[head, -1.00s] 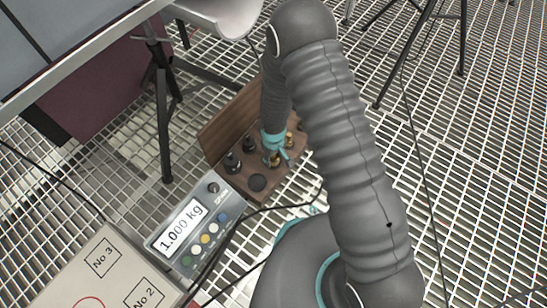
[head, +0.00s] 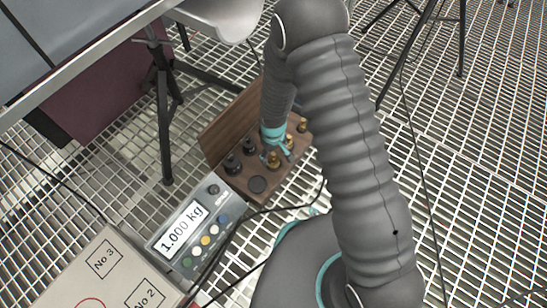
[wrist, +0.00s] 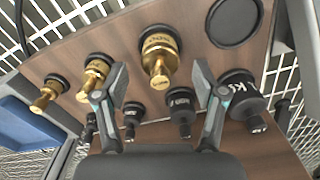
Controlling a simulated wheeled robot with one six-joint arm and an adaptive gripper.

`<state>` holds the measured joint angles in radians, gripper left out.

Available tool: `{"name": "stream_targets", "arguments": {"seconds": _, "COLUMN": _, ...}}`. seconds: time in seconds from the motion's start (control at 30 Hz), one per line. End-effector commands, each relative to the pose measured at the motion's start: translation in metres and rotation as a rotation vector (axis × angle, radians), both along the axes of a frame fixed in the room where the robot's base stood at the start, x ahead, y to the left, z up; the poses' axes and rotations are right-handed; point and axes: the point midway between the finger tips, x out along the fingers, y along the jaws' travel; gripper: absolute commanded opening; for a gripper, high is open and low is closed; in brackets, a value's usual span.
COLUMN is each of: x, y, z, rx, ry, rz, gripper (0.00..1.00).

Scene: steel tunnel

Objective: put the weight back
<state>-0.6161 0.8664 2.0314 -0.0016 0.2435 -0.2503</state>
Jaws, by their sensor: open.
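A wooden weight box (head: 284,182) stands open on the grating, with its lid tilted up behind. A brass weight (head: 274,160) stands upright in its front row; in the wrist view the brass weight (wrist: 160,55) lies ahead of and between my two fingers, on a dark round seat. My gripper (head: 274,154) is open above the box, its fingers (wrist: 160,92) apart with nothing visibly clamped. A dark, empty-looking round seat (head: 258,184) lies beside this weight, and also shows in the wrist view (wrist: 235,20).
Two more brass weights (wrist: 95,75) and several dark weights (wrist: 240,100) stand close around my fingers. A scale display (head: 183,228) reads 1.000 kg. A pale plate marked No 2 and No 3 (head: 85,272), cables and a tripod leg (head: 165,140) are nearby.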

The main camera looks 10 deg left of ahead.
Motion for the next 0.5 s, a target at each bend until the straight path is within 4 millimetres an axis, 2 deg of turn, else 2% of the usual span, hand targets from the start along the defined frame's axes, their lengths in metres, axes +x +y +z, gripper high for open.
{"name": "stream_targets", "arguments": {"seconds": 0.03, "x": 0.001, "y": 0.001, "z": 0.014, "rx": 0.002, "ry": -0.003, "rz": 0.0, "gripper": 0.7}}
{"name": "stream_targets", "arguments": {"seconds": 0.2, "x": 0.001, "y": 0.0, "z": 0.046, "rx": 0.002, "ry": -0.003, "rz": 0.0, "gripper": 0.7}}
{"name": "stream_targets", "arguments": {"seconds": 0.4, "x": 0.0, "y": 0.0, "z": 0.07, "rx": 0.002, "ry": -0.001, "rz": 0.0, "gripper": 0.7}}
{"name": "stream_targets", "arguments": {"seconds": 0.5, "x": 0.0, "y": 0.0, "z": 0.075, "rx": 0.0, "ry": 0.0, "rz": 0.0, "gripper": 0.7}}
